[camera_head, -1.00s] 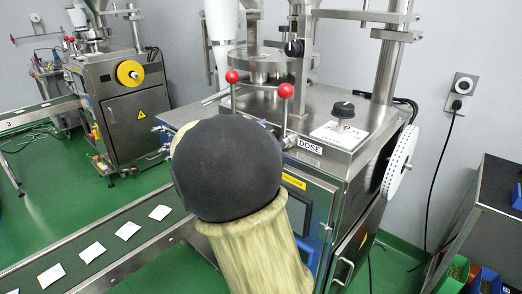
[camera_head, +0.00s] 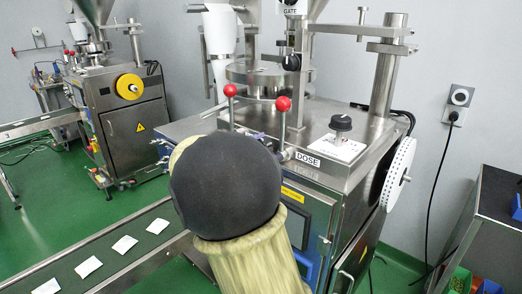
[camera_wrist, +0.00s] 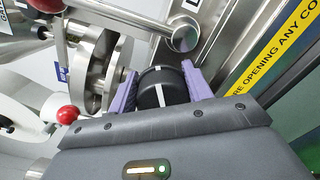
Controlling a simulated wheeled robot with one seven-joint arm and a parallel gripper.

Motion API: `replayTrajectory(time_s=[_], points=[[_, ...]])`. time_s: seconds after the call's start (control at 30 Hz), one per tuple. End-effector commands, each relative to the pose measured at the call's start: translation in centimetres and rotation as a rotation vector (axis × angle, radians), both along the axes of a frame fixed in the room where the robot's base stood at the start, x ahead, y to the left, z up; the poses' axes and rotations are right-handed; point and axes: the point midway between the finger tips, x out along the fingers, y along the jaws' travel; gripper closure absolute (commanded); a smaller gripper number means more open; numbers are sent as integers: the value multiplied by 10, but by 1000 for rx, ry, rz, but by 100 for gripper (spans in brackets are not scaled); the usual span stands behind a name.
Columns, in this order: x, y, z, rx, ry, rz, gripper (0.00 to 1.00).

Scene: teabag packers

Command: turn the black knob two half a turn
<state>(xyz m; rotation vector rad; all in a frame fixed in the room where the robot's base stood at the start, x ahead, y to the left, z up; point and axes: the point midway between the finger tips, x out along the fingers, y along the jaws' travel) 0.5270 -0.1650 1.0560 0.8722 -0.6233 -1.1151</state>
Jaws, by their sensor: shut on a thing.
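In the wrist view a round black knob (camera_wrist: 154,88) with a white line across its face sits between the two purple fingers of my gripper (camera_wrist: 160,74). The fingers are shut on its sides. The white line runs roughly up and down in that view. My gripper and this knob are not visible in the head view, where my dark rounded arm joint covers part of the machine's front. Two other black knobs show in the head view: one on top of the machine (camera_head: 341,122) over a white label, and one under the GATE label (camera_head: 292,62).
Two red-tipped levers (camera_head: 283,103) stand near the DOSE label (camera_head: 307,160). In the wrist view a metal cylinder (camera_wrist: 185,37) and a red ball (camera_wrist: 68,115) are close to my gripper. A white toothed wheel (camera_head: 398,174) is on the machine's right side. A conveyor with white packets (camera_head: 124,244) runs at lower left.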

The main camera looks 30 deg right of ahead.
Motion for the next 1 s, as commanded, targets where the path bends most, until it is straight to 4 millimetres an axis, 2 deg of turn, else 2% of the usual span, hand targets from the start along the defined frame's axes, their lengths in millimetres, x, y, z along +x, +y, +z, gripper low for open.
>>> replayTrajectory(time_s=[0.03, 0.3, 0.33, 0.4, 0.43, 0.77, 1.0], points=[[4, 6, -7, 11, 9, 18, 73], [4, 7, -8, 12, 11, 19, 73], [4, 7, -8, 12, 11, 19, 46], [4, 7, -8, 12, 11, 19, 33], [4, 7, -9, 12, 12, 19, 29], [2, 5, -6, 5, 7, 12, 29], [-1, 16, -6, 4, 7, 15, 29]])
